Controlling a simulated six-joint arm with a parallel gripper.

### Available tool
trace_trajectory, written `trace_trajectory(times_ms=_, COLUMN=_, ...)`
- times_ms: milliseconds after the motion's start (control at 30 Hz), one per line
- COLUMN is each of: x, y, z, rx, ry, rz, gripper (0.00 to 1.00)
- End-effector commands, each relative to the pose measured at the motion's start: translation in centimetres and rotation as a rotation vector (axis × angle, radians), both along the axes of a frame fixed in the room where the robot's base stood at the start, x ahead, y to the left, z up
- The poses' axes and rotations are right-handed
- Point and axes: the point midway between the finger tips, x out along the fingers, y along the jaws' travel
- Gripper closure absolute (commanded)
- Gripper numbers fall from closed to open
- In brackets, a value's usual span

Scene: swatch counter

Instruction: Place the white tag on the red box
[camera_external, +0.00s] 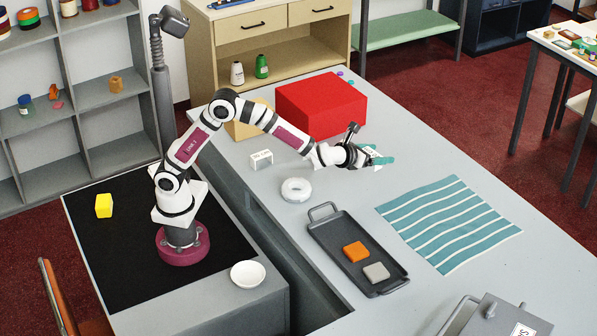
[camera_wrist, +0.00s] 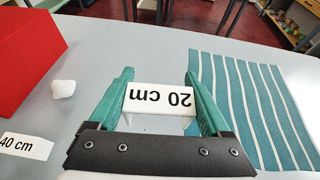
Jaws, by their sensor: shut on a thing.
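The red box (camera_external: 321,105) stands on the grey counter at the back; its side also shows at the left of the wrist view (camera_wrist: 25,60). My gripper (camera_external: 375,158) is out over the counter, right of and nearer than the red box. In the wrist view its teal fingers (camera_wrist: 158,90) are shut on a white tag (camera_wrist: 160,98) reading "20 cm", upside down in that view. The tag spans between the fingers. Its height above the counter is hard to judge. Another white tag (camera_wrist: 25,146), reading "40 cm", stands on the counter (camera_external: 261,160).
A white ring (camera_external: 296,189) lies near a dark tray (camera_external: 335,262) holding an orange block (camera_external: 356,251) and a grey block (camera_external: 376,271). A teal striped cloth (camera_external: 450,222) lies right. A small white lump (camera_wrist: 63,88) sits near the red box.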

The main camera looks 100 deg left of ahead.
Motion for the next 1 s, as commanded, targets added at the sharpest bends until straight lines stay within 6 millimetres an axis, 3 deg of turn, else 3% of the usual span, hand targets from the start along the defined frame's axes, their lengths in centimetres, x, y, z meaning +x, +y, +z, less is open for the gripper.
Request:
trace_trajectory(times_ms=167, x=-2.3, y=5.6, z=2.4, rx=0.014, ry=-0.015, rz=0.131, gripper=0.7)
trace_trajectory(times_ms=267, x=-4.7, y=10.0, z=4.3, rx=0.022, ry=-0.017, rz=0.239, gripper=0.7)
trace_trajectory(times_ms=500, x=-13.8, y=20.5, z=9.1, rx=0.018, ry=-0.013, rz=0.535, gripper=0.7)
trace_trajectory(times_ms=633, x=-17.8, y=23.5, z=10.7, rx=0.004, ry=-0.005, rz=0.636, gripper=0.7)
trace_trajectory(times_ms=800, x=-20.3, y=25.5, z=10.9, rx=-0.005, ry=0.001, rz=0.686, gripper=0.7)
trace_trajectory(times_ms=1000, x=-23.5, y=30.7, z=7.3, rx=-0.005, ry=0.003, rz=0.69, gripper=0.7)
